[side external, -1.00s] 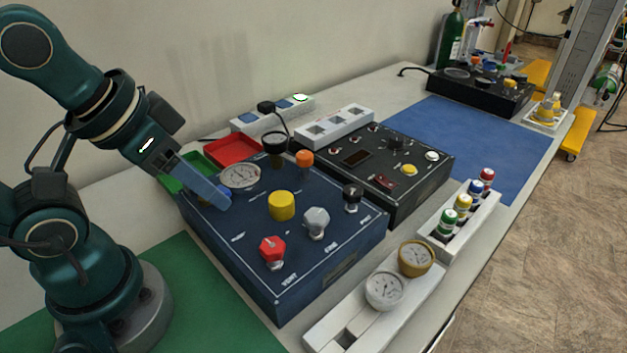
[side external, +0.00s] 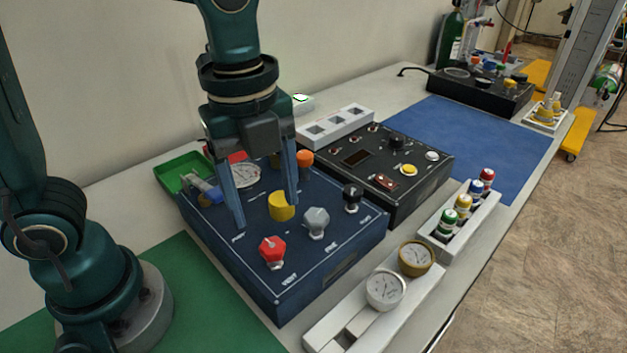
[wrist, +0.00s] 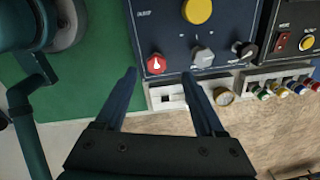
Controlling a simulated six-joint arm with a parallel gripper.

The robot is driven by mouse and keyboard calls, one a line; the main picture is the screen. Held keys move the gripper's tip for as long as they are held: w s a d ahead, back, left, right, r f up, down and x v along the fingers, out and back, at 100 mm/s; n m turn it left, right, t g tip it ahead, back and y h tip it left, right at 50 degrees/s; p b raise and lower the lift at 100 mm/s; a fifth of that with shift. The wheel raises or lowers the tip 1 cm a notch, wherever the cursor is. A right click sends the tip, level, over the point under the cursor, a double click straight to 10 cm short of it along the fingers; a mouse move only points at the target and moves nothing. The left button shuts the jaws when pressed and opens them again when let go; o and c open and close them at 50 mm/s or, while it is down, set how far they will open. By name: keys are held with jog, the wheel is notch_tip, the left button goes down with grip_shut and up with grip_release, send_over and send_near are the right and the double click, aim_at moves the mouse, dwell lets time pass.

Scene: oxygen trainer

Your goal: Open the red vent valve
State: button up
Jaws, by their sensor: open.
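The red vent valve (side external: 272,250) is a red knob at the front corner of the dark blue panel (side external: 255,275), beside the label VENT. In the wrist view the red knob (wrist: 156,63) shows between the fingertips in the picture. My gripper (side external: 266,214) points down over the panel with its two fingers spread and nothing between them. In the side view its fingertips appear behind the red knob, near the yellow knob (side external: 281,207). The wrist view shows the open fingers too (wrist: 159,75). No contact with the red knob shows.
A grey knob (side external: 316,222), a black knob (side external: 352,197) and an orange knob (side external: 304,158) stand on the panel. A blue and grey piece (side external: 207,190) lies at its left corner.

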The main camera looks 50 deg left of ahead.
aim_at(272, 245)
jog(key=shift+d+f, duration=0.3)
jog(key=shift+f, duration=0.15)
jog(key=shift+s+d+f+g, duration=0.15)
jog(key=shift+f+g, duration=0.15)
jog(key=shift+f, duration=2.5)
grip_shut()
